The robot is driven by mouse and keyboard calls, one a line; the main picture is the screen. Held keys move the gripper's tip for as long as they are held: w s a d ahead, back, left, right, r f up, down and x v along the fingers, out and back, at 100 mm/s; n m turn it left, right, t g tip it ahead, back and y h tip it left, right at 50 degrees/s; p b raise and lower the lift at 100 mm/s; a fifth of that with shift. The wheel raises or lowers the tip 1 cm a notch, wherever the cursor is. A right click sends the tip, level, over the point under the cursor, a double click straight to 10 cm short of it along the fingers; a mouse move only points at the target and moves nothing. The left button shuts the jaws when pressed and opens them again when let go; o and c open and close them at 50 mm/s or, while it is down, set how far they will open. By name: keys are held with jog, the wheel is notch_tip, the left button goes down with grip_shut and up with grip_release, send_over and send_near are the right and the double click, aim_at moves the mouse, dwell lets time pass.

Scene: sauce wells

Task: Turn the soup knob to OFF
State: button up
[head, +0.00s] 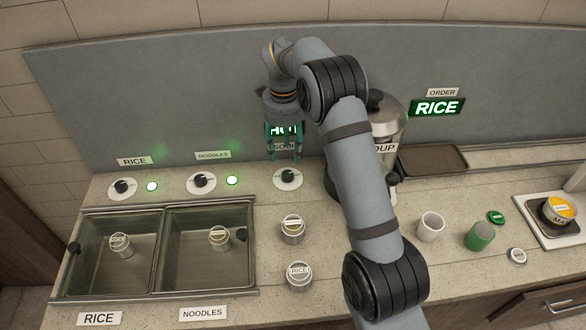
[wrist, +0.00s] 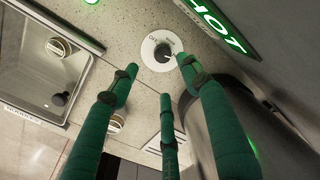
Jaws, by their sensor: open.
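The soup knob (head: 288,176) is a black knob on a round white dial, to the right of the noodles knob. My gripper (head: 286,156), with green fingers, hangs just above and behind the knob, fingers pointing down. In the wrist view the spread fingers (wrist: 160,77) are open and empty, and the knob lies beyond their tips. A green lit HOT sign (wrist: 215,25) hangs on the wall behind, partly hidden by my gripper in the head view.
The rice knob (head: 122,187) and noodles knob (head: 201,182) have green lights lit beside them. Two wells (head: 158,250) lie in front. The soup pot (head: 387,130) stands close on the right, partly behind my arm. Canisters labelled noodles-like (head: 292,230) and RICE (head: 299,276) stand on the counter.

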aim_at(288, 174)
jog(key=shift+m, duration=0.3)
jog(key=f, duration=0.3)
jog(key=f+p, duration=0.1)
jog(key=f, duration=0.3)
jog(key=w+f+p, duration=0.1)
jog(key=f, duration=0.2)
jog(key=shift+d+f, duration=0.2)
jog(key=shift+d, duration=0.1)
jog(key=c, duration=1.1)
jog(key=shift+s, duration=0.1)
